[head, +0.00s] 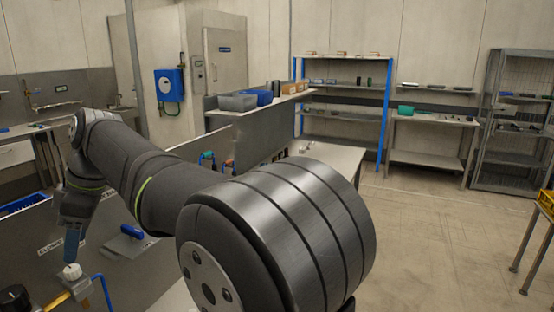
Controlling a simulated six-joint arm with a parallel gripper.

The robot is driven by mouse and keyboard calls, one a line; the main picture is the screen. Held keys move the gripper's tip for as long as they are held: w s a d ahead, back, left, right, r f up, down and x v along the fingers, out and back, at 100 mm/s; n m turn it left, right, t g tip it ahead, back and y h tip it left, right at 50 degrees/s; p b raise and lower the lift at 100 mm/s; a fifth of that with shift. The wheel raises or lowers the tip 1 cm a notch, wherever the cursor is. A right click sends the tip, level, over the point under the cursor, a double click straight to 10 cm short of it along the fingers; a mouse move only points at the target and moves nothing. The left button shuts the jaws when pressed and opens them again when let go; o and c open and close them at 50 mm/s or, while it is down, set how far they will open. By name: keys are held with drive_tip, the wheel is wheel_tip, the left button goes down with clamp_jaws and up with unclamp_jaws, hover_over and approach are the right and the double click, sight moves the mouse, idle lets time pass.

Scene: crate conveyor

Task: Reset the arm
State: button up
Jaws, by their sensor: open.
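My arm reaches from the foreground to the left and bends down at the wrist. My gripper (72,244), with blue fingers, points down at the left side of the head view. It is open, seen nearly edge-on, so the gap between its fingers does not show. Nothing shows held in the gripper.
A black knob (13,298), a blue pipe (104,290) and a blue-handled lever (131,232) are near the gripper. A blue crate (22,203) is at the left edge. Grey and blue bins (238,102) stand on a shelf behind the arm. Open floor (440,240) lies right.

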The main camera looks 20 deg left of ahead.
sight(71, 268)
drive_tip(key=x, duration=0.5)
drive_tip(key=shift+s+f, duration=0.1)
drive_tip(key=shift+f, duration=0.2)
drive_tip(key=shift+a+f+m, duration=0.1)
drive_tip(key=shift+m, duration=0.2)
drive_tip(key=m+t+y, duration=0.1)
drive_tip(key=m, duration=0.3)
drive_tip(key=shift+s, duration=0.1)
drive_tip(key=m+t, duration=0.1)
drive_tip(key=m, duration=0.1)
drive_tip(key=m+t, duration=0.1)
drive_tip(key=m, duration=0.1)
drive_tip(key=shift+s+y, duration=0.15)
drive_tip(key=shift+y, duration=0.15)
drive_tip(key=m+t, duration=0.1)
drive_tip(key=m, duration=0.3)
drive_tip(key=shift+s+m+t, duration=0.1)
drive_tip(key=shift+m+t, duration=0.2)
drive_tip(key=shift+t, duration=0.1)
drive_tip(key=shift+m+t+h, duration=0.5)
drive_tip(key=shift+m+t, duration=0.2)
drive_tip(key=shift+m, duration=1.3)
